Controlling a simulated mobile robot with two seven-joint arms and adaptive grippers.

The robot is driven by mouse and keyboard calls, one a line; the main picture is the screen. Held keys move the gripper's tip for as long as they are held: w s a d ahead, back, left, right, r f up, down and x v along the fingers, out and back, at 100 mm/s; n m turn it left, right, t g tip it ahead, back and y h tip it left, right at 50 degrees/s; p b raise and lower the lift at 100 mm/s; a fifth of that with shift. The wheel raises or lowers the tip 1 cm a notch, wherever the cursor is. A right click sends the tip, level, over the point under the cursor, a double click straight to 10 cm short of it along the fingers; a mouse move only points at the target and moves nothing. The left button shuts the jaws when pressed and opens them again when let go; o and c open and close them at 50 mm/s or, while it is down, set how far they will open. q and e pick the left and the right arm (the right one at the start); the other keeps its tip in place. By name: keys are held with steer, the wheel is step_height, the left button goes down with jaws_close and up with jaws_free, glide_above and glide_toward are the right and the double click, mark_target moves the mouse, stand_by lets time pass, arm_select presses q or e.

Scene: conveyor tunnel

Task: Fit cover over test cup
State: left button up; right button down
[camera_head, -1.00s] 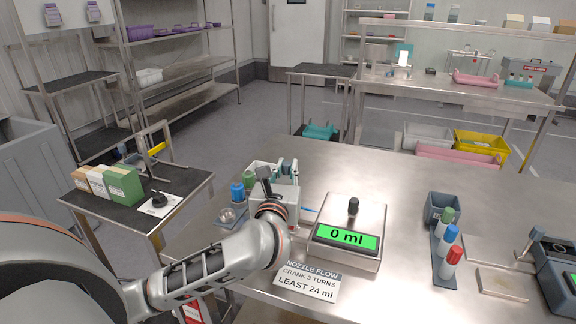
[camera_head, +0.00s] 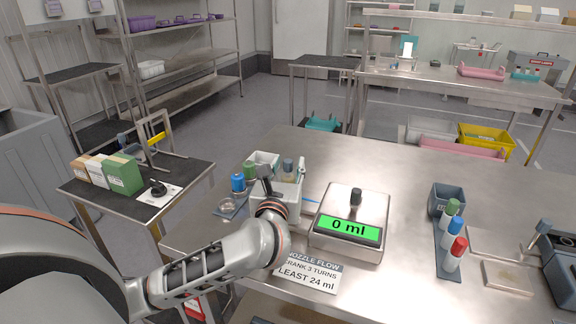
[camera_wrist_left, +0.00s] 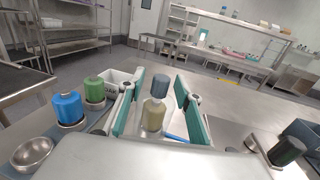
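My left gripper (camera_wrist_left: 157,112) is open, with its teal-padded fingers on either side of a bottle (camera_wrist_left: 152,116) with a grey-blue cap (camera_wrist_left: 160,85). Gaps show between pads and bottle, and I cannot tell any contact. In the head view the grey-blue cap (camera_head: 288,165) shows beyond my left wrist, and the fingertips are largely hidden. A small round metal bowl or cup (camera_wrist_left: 33,152) lies to the left, beside a blue jar (camera_wrist_left: 68,108). I cannot tell which item is the cover or the test cup. My right gripper is not in view.
A green jar (camera_wrist_left: 94,89) and white bin (camera_head: 293,190) stand close by. A scale (camera_head: 350,225) reading 0 ml, with a black knob on top, is right of my wrist. Blue, green and red bottles stand further right. The table's middle back is clear.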

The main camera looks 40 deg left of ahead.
arm_select(q)
steer(key=v, duration=0.7)
steer(key=shift+s, duration=0.2)
